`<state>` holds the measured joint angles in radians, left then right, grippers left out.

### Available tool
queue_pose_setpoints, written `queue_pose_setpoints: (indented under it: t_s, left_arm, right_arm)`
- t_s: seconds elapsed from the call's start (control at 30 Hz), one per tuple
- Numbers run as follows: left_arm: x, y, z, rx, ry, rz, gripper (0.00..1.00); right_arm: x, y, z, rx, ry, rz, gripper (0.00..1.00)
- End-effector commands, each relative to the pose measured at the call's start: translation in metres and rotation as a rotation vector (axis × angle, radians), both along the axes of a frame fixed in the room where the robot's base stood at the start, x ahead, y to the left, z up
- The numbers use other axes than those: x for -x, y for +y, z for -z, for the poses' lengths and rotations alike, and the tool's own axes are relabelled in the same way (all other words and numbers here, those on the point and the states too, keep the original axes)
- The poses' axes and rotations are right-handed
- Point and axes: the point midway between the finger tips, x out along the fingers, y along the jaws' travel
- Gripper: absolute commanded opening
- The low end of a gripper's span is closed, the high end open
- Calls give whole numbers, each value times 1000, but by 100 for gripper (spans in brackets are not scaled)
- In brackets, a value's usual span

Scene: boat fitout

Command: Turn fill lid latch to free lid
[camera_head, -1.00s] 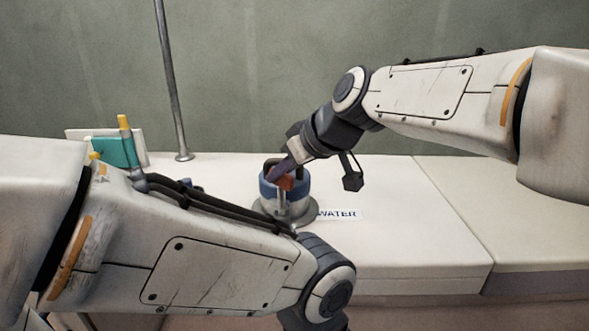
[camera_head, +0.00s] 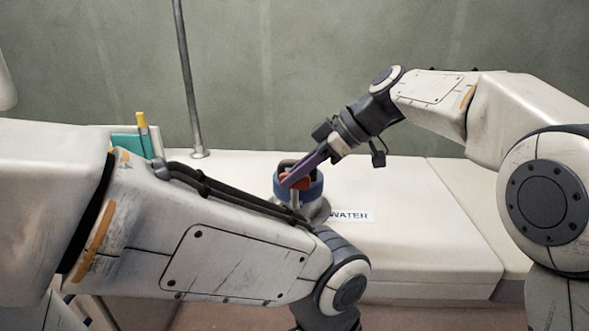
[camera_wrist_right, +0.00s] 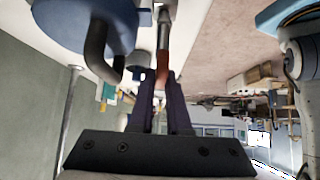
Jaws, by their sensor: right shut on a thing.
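The water fill has a blue lid (camera_head: 313,188) with a dark handle on top, sitting on a grey round base (camera_head: 318,210) on the white bench. The latch (camera_head: 297,183) has a red-orange grip and a metal stem at the lid's near side. My right gripper (camera_head: 289,184) reaches down from the upper right, its purple fingers shut on the latch's red grip. In the right wrist view the latch (camera_wrist_right: 163,62) runs between the fingertips, beside the blue lid (camera_wrist_right: 75,22) and its dark handle (camera_wrist_right: 100,50). My left arm crosses in front; its gripper is out of frame.
A WATER label (camera_head: 352,216) lies on the bench (camera_head: 420,220) right of the fill. A metal pole (camera_head: 189,90) stands behind at left, near a teal item (camera_head: 128,143) and a yellow-topped thing (camera_head: 141,120). The bench to the right is clear.

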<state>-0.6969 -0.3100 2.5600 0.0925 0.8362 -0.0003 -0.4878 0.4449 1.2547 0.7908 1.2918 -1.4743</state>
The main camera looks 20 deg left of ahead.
Motion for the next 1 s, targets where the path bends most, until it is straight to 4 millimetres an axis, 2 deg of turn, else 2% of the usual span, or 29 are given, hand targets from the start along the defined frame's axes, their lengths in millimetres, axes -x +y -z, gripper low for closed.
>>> queue_pose_setpoints:
  t_s: [0.53, 0.57, 0.6, 0.63, 1.0]
  left_arm:
    - [0, 0, -2, 0, 0, 0, 50]
    - [0, 0, -2, 0, 0, 0, 50]
    - [0, 0, -2, 0, 0, 0, 50]
    - [0, 0, -2, 0, 0, 0, 50]
    - [0, 0, -4, 0, 0, 0, 50]
  right_arm:
    - [0, -2, 3, 7, 0, -23, 0]
    - [0, -2, 3, 7, 0, -23, 26]
    - [0, -2, 3, 7, 0, -23, 42]
    - [0, -1, 2, 6, 1, -23, 45]
    - [-1, -4, -3, 3, -1, -21, 45]
